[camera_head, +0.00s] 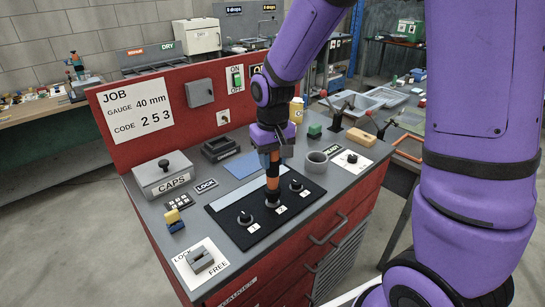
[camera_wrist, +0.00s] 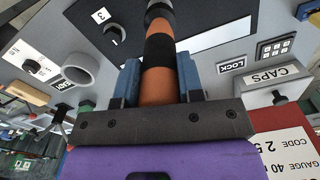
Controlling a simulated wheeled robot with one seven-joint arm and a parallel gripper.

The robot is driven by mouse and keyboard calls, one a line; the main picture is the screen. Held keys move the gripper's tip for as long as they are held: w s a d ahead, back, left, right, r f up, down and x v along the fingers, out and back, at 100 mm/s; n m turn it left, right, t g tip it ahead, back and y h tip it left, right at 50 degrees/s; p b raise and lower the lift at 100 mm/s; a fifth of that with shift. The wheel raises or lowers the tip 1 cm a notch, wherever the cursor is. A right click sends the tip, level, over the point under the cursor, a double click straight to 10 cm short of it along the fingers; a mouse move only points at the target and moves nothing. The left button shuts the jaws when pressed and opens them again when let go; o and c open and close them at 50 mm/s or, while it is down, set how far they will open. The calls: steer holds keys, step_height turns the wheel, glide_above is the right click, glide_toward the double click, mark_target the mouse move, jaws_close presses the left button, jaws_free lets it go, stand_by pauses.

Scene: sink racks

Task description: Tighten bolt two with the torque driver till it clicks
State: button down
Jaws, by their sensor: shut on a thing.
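My gripper (camera_head: 270,158) points down over the black bolt panel (camera_head: 228,240) on the bench top. It is shut on the torque driver (camera_head: 272,184), which has an orange and black handle and stands about upright. In the wrist view the driver (camera_wrist: 158,55) runs between the two blue fingers. Its lower end is at bolt two (camera_head: 272,203), beside the label 2, and hides most of that bolt. Whether it is fully seated I cannot tell. Bolt one (camera_head: 244,218) is to the left and bolt three (camera_head: 296,185) to the right.
A CAPS box (camera_head: 163,178) and a yellow-and-blue block (camera_head: 174,220) stand left. A LOCK/FREE switch (camera_head: 199,259) is at the front left. A grey ring holder (camera_head: 316,162) is close on the right. The red back panel (camera_head: 180,105) carries a job sign (camera_head: 137,108).

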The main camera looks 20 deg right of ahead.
steer(key=shift+f, duration=1.4)
stand_by(3.8)
steer(key=shift+r, duration=2.55)
steer(key=shift+w, duration=0.1)
